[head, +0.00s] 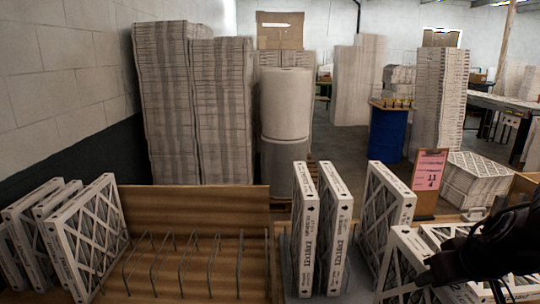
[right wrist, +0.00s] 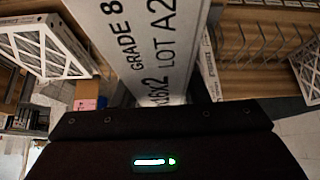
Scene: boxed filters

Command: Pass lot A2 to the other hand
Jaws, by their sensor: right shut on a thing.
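My right gripper (head: 452,262) comes in from the right edge of the head view, dark and low in the picture. It is shut on the lot A2 filter, a white-framed panel with a lattice face (head: 402,268). In the right wrist view the frame edge of the lot A2 filter (right wrist: 150,45) fills the middle and reads "GRADE 8" and "LOT A2". The fingertips are hard to make out. My left gripper is not in view.
Two filters stand upright (head: 335,230) in the right-hand bin, with another lattice filter (head: 388,205) beside them. Several filters (head: 85,235) lean at the left. An empty wire rack (head: 185,262) lies between. A pink sign (head: 429,170) stands behind. Tall stacks (head: 170,100) fill the back.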

